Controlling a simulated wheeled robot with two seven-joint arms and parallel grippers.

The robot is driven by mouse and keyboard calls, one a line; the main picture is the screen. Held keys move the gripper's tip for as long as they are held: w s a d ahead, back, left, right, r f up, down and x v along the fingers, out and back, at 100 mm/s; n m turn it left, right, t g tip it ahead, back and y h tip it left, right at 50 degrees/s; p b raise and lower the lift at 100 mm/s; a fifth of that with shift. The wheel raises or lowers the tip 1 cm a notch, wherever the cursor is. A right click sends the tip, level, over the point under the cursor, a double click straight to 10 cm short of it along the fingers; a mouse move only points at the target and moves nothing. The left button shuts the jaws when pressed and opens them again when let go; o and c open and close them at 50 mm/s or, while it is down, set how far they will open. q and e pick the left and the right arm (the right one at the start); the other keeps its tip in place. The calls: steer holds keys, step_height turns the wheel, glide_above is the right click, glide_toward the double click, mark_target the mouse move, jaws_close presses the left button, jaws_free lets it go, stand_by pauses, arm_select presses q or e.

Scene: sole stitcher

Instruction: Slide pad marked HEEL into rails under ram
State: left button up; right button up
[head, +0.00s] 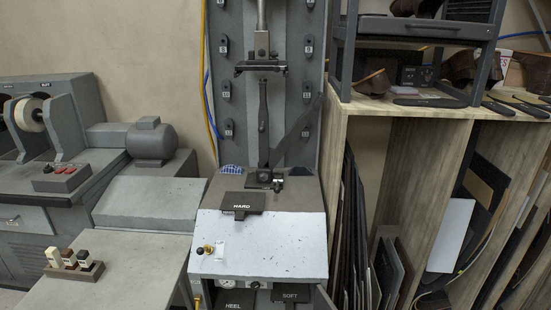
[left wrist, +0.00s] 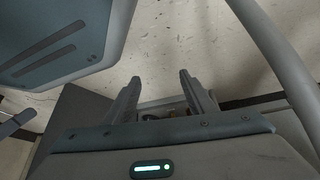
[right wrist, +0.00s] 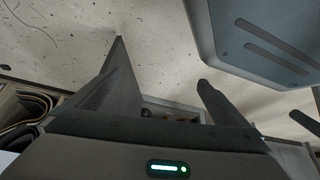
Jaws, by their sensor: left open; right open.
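The pad marked HEEL (head: 235,304) shows at the bottom edge of the head view, below the front of the grey press, partly cut off. The ram (head: 261,45) hangs on the press column, with a dark wide bracket (head: 261,67) at its lower end that looks like the rails; no pad is clearly visible in it. A pad marked HARD (head: 242,201) lies on the press top, and one marked SOFT (head: 290,296) is to the right of HEEL. My left gripper (left wrist: 159,80) and my right gripper (right wrist: 161,62) are open and empty, outside the head view.
A post with a jointed arm (head: 263,120) stands below the ram. A brass valve knob (head: 208,249) sits on the sloped front. A low bench with a small block holder (head: 75,270) is at left. A wooden rack (head: 399,105) with sheets and a shelf is at right.

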arm_select(q)
steer(key=c, duration=0.6)
